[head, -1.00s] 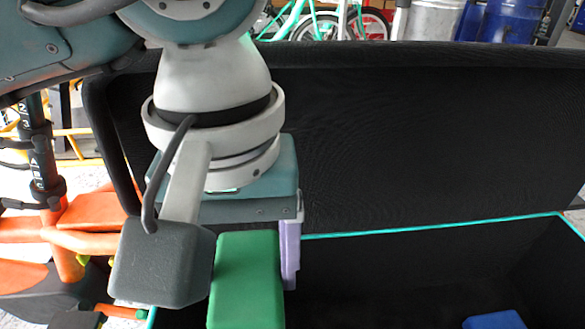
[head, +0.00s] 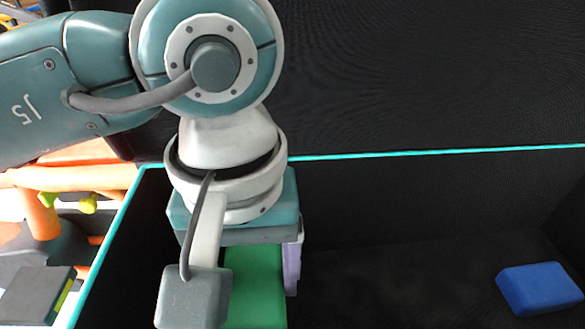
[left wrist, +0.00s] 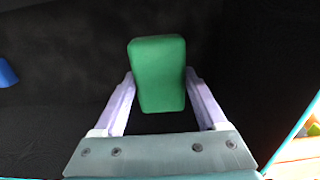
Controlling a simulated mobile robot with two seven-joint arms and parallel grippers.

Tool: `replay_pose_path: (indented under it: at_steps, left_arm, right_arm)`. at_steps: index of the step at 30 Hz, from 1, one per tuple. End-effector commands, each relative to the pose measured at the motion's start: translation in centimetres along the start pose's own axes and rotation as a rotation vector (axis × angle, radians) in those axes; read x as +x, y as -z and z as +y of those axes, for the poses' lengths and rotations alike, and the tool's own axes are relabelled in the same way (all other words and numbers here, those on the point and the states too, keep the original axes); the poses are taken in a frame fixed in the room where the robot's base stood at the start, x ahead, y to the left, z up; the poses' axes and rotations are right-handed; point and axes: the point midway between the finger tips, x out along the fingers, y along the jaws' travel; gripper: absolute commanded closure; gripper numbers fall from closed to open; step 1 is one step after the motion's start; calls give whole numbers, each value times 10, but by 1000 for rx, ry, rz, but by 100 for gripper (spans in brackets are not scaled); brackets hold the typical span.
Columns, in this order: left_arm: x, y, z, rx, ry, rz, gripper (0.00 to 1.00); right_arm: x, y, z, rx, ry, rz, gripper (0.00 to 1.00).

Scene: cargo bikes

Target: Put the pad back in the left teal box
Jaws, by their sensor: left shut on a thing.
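A green pad (head: 254,284) is between the fingers of my left gripper (head: 258,275); its lower end runs off the bottom of the head view. The left wrist view shows the pad (left wrist: 157,75) with a pale purple finger on each side. My left gripper is shut on it, over the left part of a black-lined box with a teal rim (head: 400,153). The box's dark floor shows around the pad in the left wrist view; I cannot tell whether the pad touches it. My right gripper is in neither view.
A blue block (head: 540,288) lies on the box floor at the right. A black raised panel (head: 430,70) stands behind the box. Orange frame parts (head: 75,178) and a dark grey pedal-like block (head: 37,295) are outside the left rim. The box floor between pad and blue block is clear.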

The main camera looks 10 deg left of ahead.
Motion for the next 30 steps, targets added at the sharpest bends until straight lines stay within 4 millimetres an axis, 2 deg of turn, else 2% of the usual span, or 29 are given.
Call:
replay_pose_path:
  at_steps: [1,3,12,18,27,28,30]
  left_arm:
    - [15,0,0,-1,0,-2,71]
    - [26,0,0,-2,0,-2,71]
    - [61,0,0,-1,0,0,71]
    - [69,0,0,0,1,-1,71]
    - [68,0,0,0,1,0,71]
    - [68,0,0,0,1,0,23]
    - [68,0,0,0,1,0,15]
  right_arm:
    - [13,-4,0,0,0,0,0]
    - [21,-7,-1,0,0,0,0]
    - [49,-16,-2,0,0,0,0]
    - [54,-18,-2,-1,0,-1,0]
    - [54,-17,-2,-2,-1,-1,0]
    - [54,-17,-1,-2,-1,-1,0]
    - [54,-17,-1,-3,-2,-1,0]
